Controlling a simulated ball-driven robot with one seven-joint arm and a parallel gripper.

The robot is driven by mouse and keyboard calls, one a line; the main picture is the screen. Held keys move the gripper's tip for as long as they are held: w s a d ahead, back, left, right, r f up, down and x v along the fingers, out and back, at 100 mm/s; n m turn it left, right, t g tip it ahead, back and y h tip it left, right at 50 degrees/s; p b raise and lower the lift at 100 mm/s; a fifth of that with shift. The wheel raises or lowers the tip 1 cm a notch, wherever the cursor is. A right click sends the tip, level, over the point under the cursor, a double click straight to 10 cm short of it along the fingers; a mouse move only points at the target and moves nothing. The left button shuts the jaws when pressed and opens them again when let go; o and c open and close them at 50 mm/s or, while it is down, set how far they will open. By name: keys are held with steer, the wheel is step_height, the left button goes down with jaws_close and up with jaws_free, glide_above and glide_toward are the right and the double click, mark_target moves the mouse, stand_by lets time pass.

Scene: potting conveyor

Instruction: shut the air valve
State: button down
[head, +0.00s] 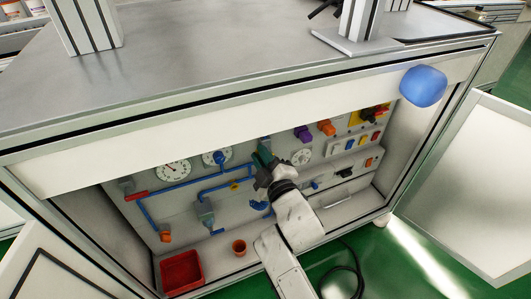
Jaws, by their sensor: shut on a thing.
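The valve panel (185,205) is inside the open cabinet under the bench, with blue pipes (178,186) and several coloured handles. My gripper (263,171) reaches in from the front right and is shut on a dark teal handle (265,154) at the upper middle of the panel. The jaws and my wrist hide part of this handle and its pipe joint, so its exact turn is unclear. A red lever (137,196) is at the left pipe end and a blue lever (216,232) is low in the middle. No readable label shows which one is the air valve.
Gauges (174,170), an orange knob (326,127) and a purple knob (302,133) sit close by. A red bin (182,271) and an orange pot (239,246) stand on the cabinet floor. The open door (478,185) is at right. The bench edge (235,92) overhangs my arm.

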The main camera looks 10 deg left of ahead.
steer(key=shift+s+a+f+n+b, duration=0.15)
steer(key=shift+f+n+b, duration=0.25)
steer(key=shift+n, duration=0.8)
steer(key=shift+s+a+f+n+b, duration=0.15)
steer(key=shift+f+n, duration=0.45)
steer(key=shift+n, duration=0.6)
steer(key=shift+a+f+n+b, duration=0.15)
steer(key=shift+f+n+b, duration=0.3)
steer(key=shift+n, duration=0.75)
steer(key=shift+f, duration=0.1)
steer(key=c, duration=1.1)
jaws_free()
steer(key=p+v, duration=0.8)
steer(key=v, duration=0.3)
